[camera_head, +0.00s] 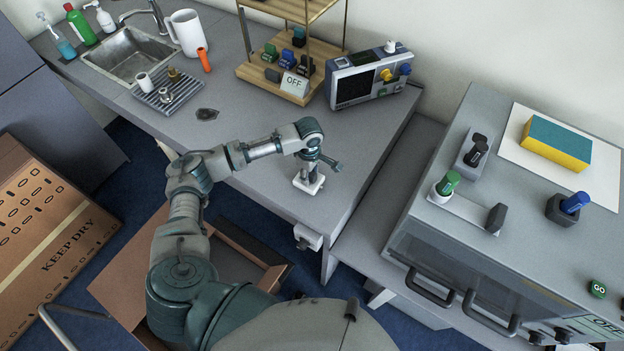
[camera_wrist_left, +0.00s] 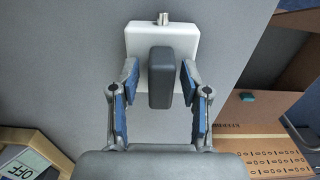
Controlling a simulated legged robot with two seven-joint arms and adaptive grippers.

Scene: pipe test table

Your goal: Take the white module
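The white module is a white block with a dark grey upright grip. In the head view the white module (camera_head: 309,184) stands on the grey table near its front right edge, partly hidden under my left gripper (camera_head: 318,162). In the left wrist view the white module (camera_wrist_left: 198,42) has a small metal stub on its far side, and its dark grip (camera_wrist_left: 161,78) stands between my fingers. My left gripper (camera_wrist_left: 159,82) is open, with one blue-padded finger on either side of the grip and a small gap showing at each side. My right gripper is not in view.
A white box (camera_head: 308,236) is fixed to the table's front edge. A wooden shelf (camera_head: 265,75) with an OFF sign and an instrument (camera_head: 370,76) stand behind. A drying rack (camera_head: 167,93) and sink (camera_head: 130,54) are at left. A grey cabinet (camera_head: 440,240) stands at right.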

